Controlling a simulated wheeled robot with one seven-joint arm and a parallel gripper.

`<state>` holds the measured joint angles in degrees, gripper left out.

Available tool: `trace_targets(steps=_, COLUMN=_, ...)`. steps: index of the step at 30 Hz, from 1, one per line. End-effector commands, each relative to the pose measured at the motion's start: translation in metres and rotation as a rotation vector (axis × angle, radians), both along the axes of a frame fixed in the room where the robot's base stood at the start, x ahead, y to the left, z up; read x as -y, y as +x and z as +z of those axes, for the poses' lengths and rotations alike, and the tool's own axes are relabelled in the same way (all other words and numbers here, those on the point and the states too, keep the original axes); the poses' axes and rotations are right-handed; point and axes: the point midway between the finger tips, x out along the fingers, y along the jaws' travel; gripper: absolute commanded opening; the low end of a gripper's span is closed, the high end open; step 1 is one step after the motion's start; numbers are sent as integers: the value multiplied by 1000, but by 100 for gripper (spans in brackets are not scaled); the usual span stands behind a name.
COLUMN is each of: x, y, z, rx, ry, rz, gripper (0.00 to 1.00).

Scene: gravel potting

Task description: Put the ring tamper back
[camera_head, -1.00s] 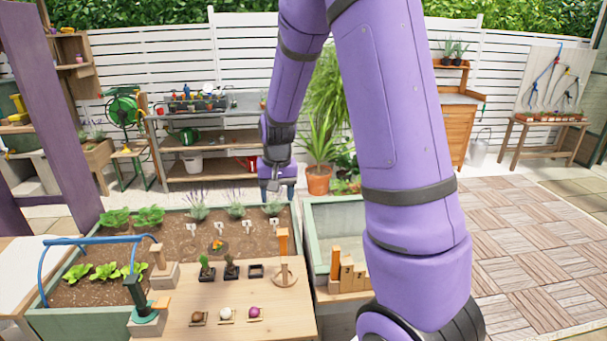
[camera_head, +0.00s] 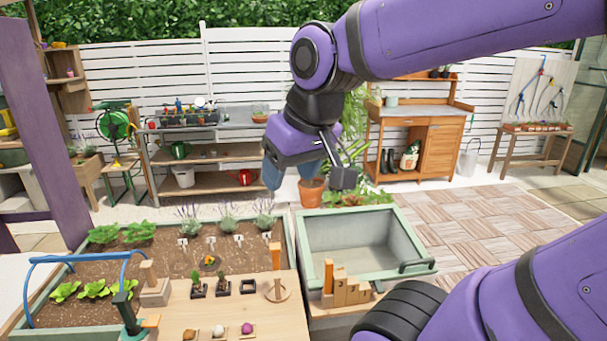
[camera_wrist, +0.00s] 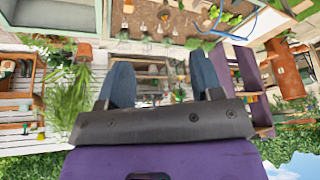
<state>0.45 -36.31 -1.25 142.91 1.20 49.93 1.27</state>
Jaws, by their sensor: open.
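My gripper (camera_head: 291,178) hangs in the air well above and behind the table, near the far edge of the planter. Its two blue-grey fingers are apart with nothing between them. They also show spread and empty in the wrist view (camera_wrist: 162,80).
A stepped wooden block (camera_head: 346,291) holds an orange-handled piece, right of the table. Behind it is an empty green-rimmed basin (camera_head: 360,240). Small pots and bulbs in trays sit on the table (camera_head: 215,305). A blue hoop (camera_head: 85,258) arches over the soil planter at left.

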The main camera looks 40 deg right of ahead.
Motion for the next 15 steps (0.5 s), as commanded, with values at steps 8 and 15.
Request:
trace_targets(steps=8, x=-6, y=-35, z=6, rx=50, ry=-38, rz=48, gripper=60)
trace_targets(steps=15, x=-7, y=-37, z=6, rx=52, ry=-41, rz=51, gripper=60)
